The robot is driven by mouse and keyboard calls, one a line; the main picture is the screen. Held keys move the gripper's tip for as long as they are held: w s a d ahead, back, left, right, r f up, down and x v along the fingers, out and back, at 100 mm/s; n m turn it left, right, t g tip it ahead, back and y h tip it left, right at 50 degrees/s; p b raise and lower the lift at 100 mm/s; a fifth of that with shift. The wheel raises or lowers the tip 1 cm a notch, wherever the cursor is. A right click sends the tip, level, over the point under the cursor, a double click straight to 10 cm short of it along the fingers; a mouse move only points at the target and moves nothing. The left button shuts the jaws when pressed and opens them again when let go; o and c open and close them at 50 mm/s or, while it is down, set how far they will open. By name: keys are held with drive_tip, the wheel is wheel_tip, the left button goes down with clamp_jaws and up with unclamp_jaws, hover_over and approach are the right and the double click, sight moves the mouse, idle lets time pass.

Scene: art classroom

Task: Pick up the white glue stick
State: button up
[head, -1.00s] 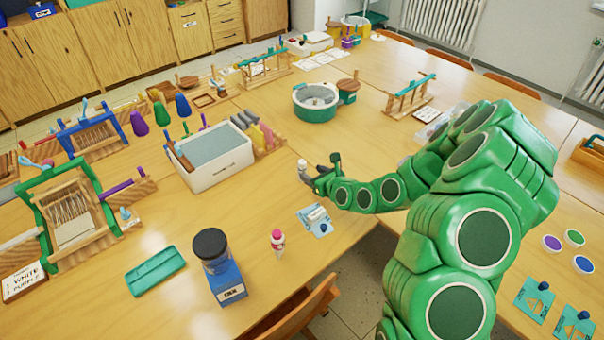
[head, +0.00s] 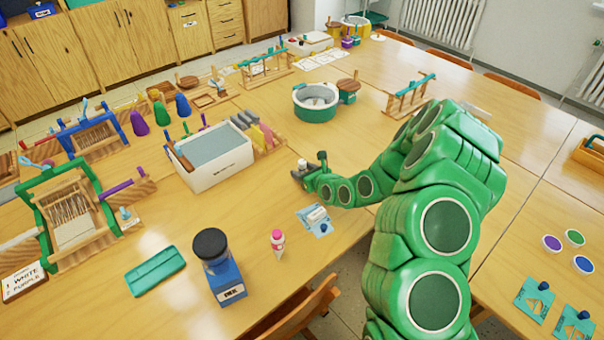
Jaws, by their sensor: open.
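My gripper (head: 305,172) is at the end of my green arm, low over the middle of the table. Its dark jaws are small in the head view and counted as open. A small white upright piece (head: 302,164) shows right at the jaws; it may be the white glue stick, but it is too small to be sure. I cannot tell whether it stands between the jaws or just behind them.
A white bin with a grey top (head: 215,173) stands left of my gripper. A blue card with a white piece (head: 315,220) lies in front of it. A green round tub (head: 315,112) is behind.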

drive_tip(key=shift+w+a+f, duration=0.2)
drive_tip(key=shift+w+a, duration=0.2)
drive_tip(key=c, duration=1)
drive_tip(key=shift+r, duration=0.1)
drive_tip(key=shift+c, duration=0.2)
